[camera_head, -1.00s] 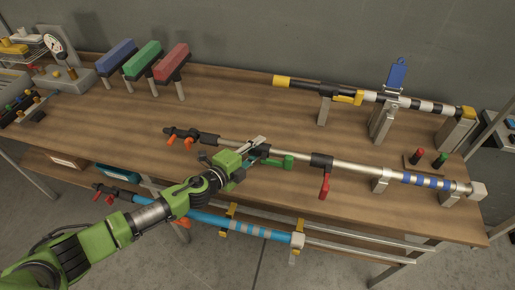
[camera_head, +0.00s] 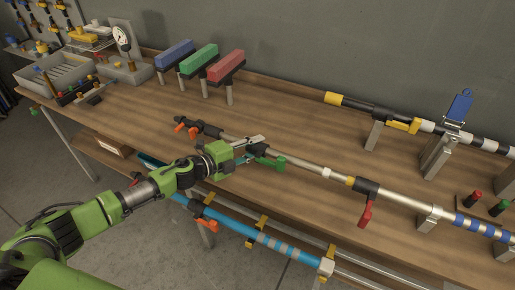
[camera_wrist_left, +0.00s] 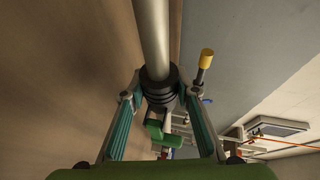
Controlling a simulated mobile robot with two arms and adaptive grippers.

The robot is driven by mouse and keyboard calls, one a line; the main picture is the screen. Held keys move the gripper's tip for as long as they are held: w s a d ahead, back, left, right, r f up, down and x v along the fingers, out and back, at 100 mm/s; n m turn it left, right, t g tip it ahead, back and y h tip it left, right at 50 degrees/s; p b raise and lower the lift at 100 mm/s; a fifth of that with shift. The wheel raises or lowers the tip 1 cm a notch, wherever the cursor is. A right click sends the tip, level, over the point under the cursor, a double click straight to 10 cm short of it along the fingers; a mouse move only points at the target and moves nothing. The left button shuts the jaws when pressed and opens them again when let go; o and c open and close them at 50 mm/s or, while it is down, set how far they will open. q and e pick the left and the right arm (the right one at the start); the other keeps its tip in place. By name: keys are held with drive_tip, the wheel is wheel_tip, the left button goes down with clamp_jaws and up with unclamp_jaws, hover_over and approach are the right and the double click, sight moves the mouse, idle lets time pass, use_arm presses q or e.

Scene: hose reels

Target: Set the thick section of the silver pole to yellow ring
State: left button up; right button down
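The silver pole (camera_head: 305,165) lies along the workbench on stands. Its thick section (camera_head: 400,201) is at the right, with blue bands. A black clamp with a red lever (camera_head: 365,214) sits at the joint; the lever hangs down. The yellow ring (camera_head: 350,181) shows on the thinner section right beside this clamp's left side, and a white ring (camera_head: 326,173) is farther left. My right gripper is out of view.
A black pole with yellow and white bands (camera_head: 375,108) rests on stands behind. Red, green and blue blocks (camera_head: 200,56) stand at the back left. A blue pole (camera_head: 232,226) lies below the bench's front edge. The wood between the poles is clear.

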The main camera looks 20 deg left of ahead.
use_arm(q)
drive_tip(key=o, duration=0.4)
drive_tip(key=shift+c, duration=0.2)
drive_tip(key=v, duration=1.2)
drive_tip(key=shift+f, duration=0.1)
